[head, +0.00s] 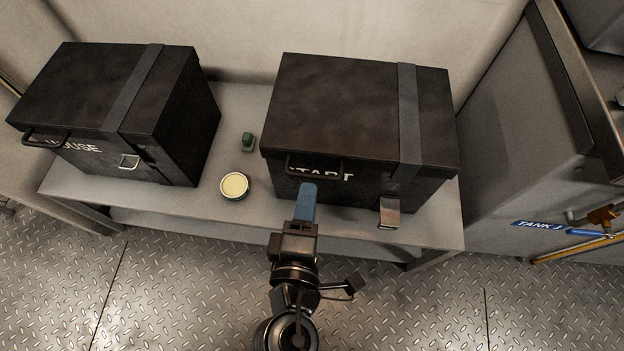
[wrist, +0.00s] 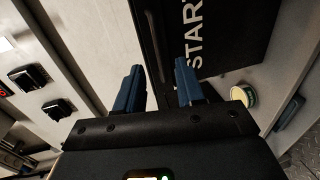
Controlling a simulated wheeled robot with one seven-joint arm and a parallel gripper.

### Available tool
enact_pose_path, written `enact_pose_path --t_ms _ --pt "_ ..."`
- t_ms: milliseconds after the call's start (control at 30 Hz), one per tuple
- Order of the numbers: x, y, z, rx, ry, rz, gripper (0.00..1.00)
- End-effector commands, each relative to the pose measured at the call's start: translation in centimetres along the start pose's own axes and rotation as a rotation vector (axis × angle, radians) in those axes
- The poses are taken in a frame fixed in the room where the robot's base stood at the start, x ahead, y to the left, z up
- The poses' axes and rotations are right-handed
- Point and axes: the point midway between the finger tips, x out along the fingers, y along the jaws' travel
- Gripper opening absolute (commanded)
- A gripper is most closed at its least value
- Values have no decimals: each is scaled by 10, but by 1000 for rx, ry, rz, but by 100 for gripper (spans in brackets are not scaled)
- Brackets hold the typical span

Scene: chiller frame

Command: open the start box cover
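The start box (head: 330,190) is a dark box on the bench with white START lettering on its front. Its cover (head: 340,105) is down, with a grey strap (head: 409,110) over it. A dark handle (head: 314,167) is on the cover's front edge. A metal latch (head: 390,211) sticks out from the lower front, below the strap. My gripper (head: 306,192) is at the box's front, just below the handle. In the wrist view, the blue fingers (wrist: 158,80) are apart, with a dark bar ahead between them. Contact with the handle cannot be told.
A second dark strapped box (head: 95,95) stands left on the bench (head: 235,110), its lettering partly hidden. A tank cabinet (head: 520,150) stands close on the right.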

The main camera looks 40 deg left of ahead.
Motion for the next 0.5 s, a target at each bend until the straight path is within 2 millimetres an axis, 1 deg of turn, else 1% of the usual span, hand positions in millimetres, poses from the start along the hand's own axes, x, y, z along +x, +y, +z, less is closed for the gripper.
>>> enact_pose_path --t_ms 33,200,333,500 --pt "9 0 -1 0 0 2 38" --pt "33 0 -1 0 1 1 38" --pt "45 0 0 1 1 0 38" --pt "50 0 0 2 1 -1 38"
